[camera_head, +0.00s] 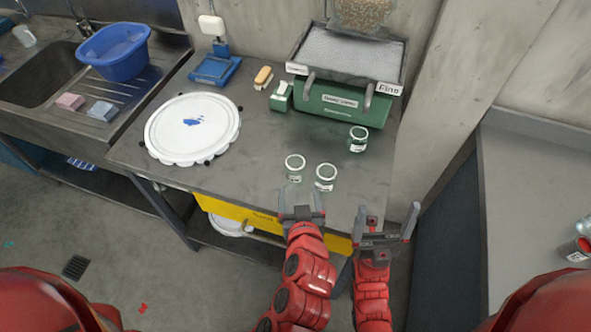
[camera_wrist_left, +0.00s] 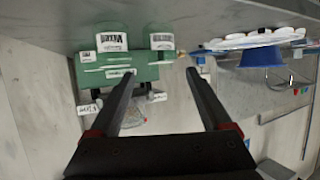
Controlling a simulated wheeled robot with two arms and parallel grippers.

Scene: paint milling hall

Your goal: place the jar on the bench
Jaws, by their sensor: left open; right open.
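Three small glass jars with pale lids stand upright on the grey bench (camera_head: 225,181): a left front jar (camera_head: 295,168), a right front jar (camera_head: 325,178) and a rear jar (camera_head: 358,139) beside the green machine. My left gripper (camera_head: 301,199) is open and empty at the bench's front edge, just before the two front jars and apart from them. In the left wrist view, upside down, two labelled jars (camera_wrist_left: 112,42) (camera_wrist_left: 161,41) show beyond its spread fingers (camera_wrist_left: 160,95). My right gripper (camera_head: 388,222) is open and empty, right of the left one, off the bench's front right corner.
A green machine (camera_head: 341,105) with a grey tray stands at the bench's back. A round white lid (camera_head: 192,128) lies on the left, with a blue scale (camera_head: 215,69) behind. A sink with a blue tub (camera_head: 114,52) is far left. Another counter (camera_head: 530,180) is right, holding jars (camera_head: 577,249).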

